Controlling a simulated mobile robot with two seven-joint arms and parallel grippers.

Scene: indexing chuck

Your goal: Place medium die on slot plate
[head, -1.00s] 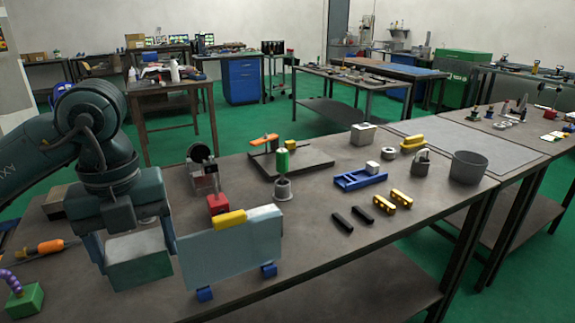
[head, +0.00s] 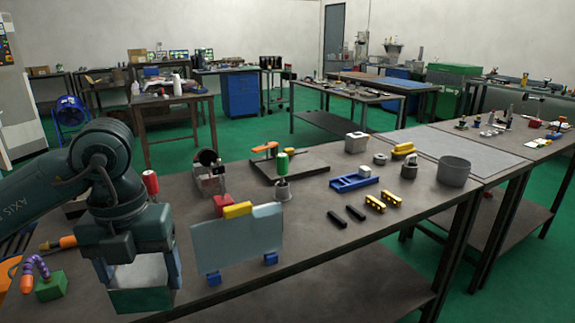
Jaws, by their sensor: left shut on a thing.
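My left gripper (head: 141,278) is at the lower left, over the near left part of the bench, pointing down. It is shut on a block (head: 143,301) with a pale grey upper part and a dark green lower part, which seems to be the medium die. I cannot tell whether the block touches the bench. A dark flat plate (head: 310,164) with raised edges, possibly the slot plate, lies farther back, right of the gripper and apart from it. An orange-handled clamp (head: 264,147) is at its far left. My right gripper is not in view.
A pale upright panel (head: 237,243) on blue feet stands right of my gripper. A green-topped cylinder (head: 283,164), a blue frame (head: 354,180), black bars (head: 345,216), yellow pieces (head: 376,203) and a grey bin (head: 454,171) stand farther right. The bench's front right is clear.

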